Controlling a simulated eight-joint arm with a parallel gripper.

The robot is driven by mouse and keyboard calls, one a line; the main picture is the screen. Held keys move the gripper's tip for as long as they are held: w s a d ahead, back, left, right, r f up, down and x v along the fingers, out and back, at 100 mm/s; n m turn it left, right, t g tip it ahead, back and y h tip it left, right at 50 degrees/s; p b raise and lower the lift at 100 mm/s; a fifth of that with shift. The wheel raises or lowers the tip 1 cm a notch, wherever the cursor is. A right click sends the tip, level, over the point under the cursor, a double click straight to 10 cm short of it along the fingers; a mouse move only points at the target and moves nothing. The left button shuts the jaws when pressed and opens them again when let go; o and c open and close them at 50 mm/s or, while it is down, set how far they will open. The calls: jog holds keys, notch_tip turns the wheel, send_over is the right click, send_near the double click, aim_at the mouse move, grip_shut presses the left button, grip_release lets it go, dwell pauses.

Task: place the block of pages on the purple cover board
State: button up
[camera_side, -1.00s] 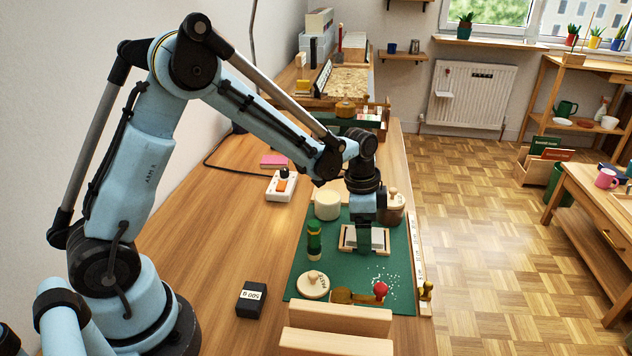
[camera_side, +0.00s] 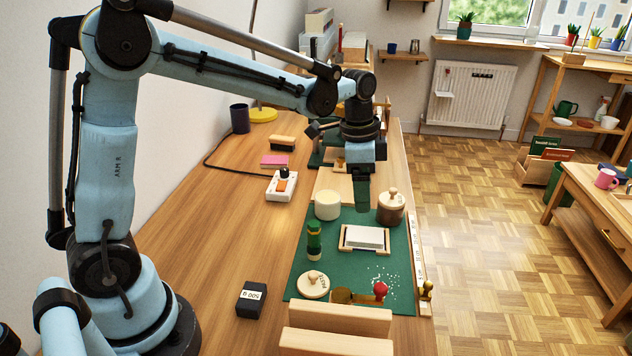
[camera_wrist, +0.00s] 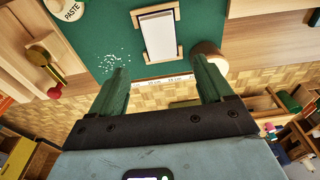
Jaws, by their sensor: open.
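The block of pages (camera_side: 364,237) is white and lies flat in a wooden tray (camera_side: 343,248) on the green mat. It also shows in the wrist view (camera_wrist: 159,36), top centre. My gripper (camera_side: 362,205) is raised, apart from the block and beyond it in the side view. Its two green fingers are spread with nothing between them, and the wrist view shows the same wide gap (camera_wrist: 162,68).
A "PASTE" lid (camera_side: 313,285) and a red-knobbed brush (camera_side: 380,290) lie nearer. A black 500 g weight (camera_side: 251,298) stands left on the clear table.

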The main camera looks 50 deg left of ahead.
jog(key=s+r+n+t+y, duration=0.1)
jog(key=s+n+t, duration=0.5)
jog(key=s, duration=0.8)
jog(key=r+n, duration=0.1)
jog(key=n, duration=0.2)
jog(key=shift+s+a+r, duration=0.15)
jog(key=shift+a+r, duration=0.15)
jog(key=shift+a, duration=0.05)
